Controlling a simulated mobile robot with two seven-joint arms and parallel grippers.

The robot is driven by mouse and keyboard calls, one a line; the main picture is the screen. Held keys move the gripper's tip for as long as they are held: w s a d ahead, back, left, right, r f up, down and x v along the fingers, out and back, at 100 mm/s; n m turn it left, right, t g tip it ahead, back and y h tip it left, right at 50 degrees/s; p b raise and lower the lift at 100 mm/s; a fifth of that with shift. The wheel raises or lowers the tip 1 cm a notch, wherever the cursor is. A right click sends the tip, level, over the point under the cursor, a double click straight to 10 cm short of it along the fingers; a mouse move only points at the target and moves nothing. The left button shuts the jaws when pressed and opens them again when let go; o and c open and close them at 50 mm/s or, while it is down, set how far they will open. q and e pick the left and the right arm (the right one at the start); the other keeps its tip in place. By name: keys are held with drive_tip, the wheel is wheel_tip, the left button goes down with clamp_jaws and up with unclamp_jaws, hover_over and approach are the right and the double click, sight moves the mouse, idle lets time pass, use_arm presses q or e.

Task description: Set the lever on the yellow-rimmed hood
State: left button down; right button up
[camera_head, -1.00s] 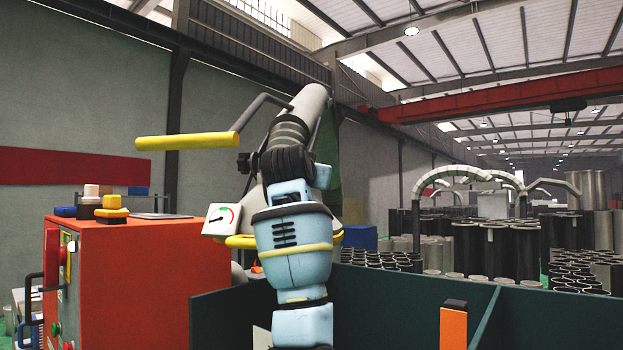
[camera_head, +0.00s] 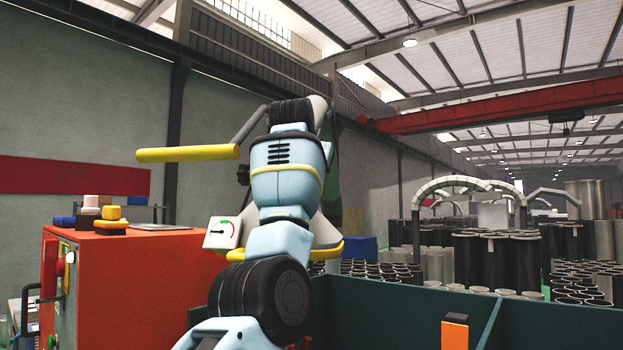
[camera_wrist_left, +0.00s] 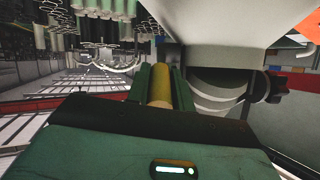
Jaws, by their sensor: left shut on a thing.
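The yellow-rimmed hood (camera_head: 330,232) stands behind my left arm in the head view; a white gauge (camera_head: 222,232) is on its left side. A grey bent rod with a yellow bar (camera_head: 188,153) sticks out to its left, free of my gripper. The left wrist view is upside down. There my left gripper (camera_wrist_left: 162,73) is shut on a yellow cylindrical grip, seemingly the lever (camera_wrist_left: 163,88), close beside the pale hood. The lever's far end and pivot are hidden. In the head view my arm covers this gripper. My right gripper is not in view.
An orange-red cabinet (camera_head: 140,275) with buttons stands at the left. A dark green bin wall (camera_head: 400,305) runs along the front right. Many dark cylinders (camera_head: 480,262) stand behind it. A black knob (camera_wrist_left: 275,87) projects from the hood's neck.

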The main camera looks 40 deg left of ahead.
use_arm(q)
drive_tip(key=shift+w+r+g, duration=0.1)
drive_tip(key=shift+r+g, duration=0.2)
idle(0.4)
drive_tip(key=c, duration=1.2)
unclamp_jaws()
drive_tip(key=shift+c, duration=0.2)
drive_tip(key=v, duration=0.8)
drive_tip(key=shift+a, duration=0.1)
